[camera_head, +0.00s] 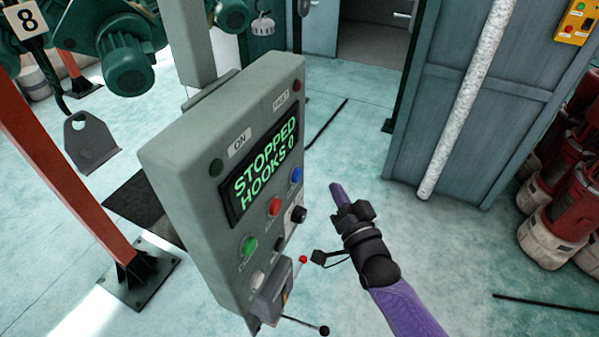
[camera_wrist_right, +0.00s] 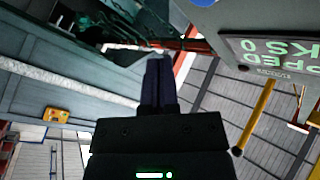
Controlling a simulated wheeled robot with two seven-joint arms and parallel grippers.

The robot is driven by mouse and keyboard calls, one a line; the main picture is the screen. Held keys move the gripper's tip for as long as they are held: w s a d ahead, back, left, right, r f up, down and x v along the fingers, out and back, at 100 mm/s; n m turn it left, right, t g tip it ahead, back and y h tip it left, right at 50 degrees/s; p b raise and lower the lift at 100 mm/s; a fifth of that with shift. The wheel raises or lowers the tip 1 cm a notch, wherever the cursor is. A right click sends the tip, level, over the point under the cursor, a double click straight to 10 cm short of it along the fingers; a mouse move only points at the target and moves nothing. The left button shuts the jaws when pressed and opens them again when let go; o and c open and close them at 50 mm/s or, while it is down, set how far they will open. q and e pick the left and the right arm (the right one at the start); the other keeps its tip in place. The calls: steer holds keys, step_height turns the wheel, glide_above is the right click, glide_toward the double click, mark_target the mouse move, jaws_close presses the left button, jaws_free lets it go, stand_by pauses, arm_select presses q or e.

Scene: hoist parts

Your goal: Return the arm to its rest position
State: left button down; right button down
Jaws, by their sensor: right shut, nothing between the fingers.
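My right gripper (camera_head: 337,190) is in the head view, right of the grey control box and clear of its front face. Its purple forearm comes in from the lower right. The two dark fingers also show in the right wrist view (camera_wrist_right: 158,85), pressed together with nothing between them. My left arm and gripper do not show.
The control box (camera_head: 165,168) has a screen (camera_head: 262,172) reading "STOPPED HOOKS 0", several buttons and a lever (camera_head: 305,325). An orange post (camera_head: 75,185) stands left, a pale pipe (camera_head: 465,105) and red-white machines (camera_head: 560,205) right. Open floor (camera_head: 470,255) lies right of my gripper.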

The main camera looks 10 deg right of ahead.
stand_by(0.6)
steer(key=s+d+f+n+g+h+b, duration=0.1)
steer(key=s+f+g+b, duration=0.25)
steer(key=f, duration=0.85)
steer(key=s+f+n+g+b, duration=0.15)
steer(key=s+f+b, duration=0.3)
steer(key=f, duration=0.65)
steer(key=s+d+f+n+g+h+b, duration=0.1)
steer(key=s+f+g+b, duration=0.3)
steer(key=f, duration=0.8)
steer(key=s+d+f+n+g+h+b, duration=0.1)
steer(key=s+f+g+b, duration=0.3)
steer(key=s+f, duration=0.8)
steer(key=s+f+n+g+h+b, duration=0.1)
steer(key=s+f+n+g+b, duration=0.2)
steer(key=s+f+b, duration=0.6)
steer(key=s+f+g, duration=0.2)
steer(key=s+f, duration=0.2)
steer(key=s, duration=0.5)
steer(key=shift+d+f+g, duration=0.2)
steer(key=shift+d+g, duration=0.1)
steer(key=shift+d, duration=0.05)
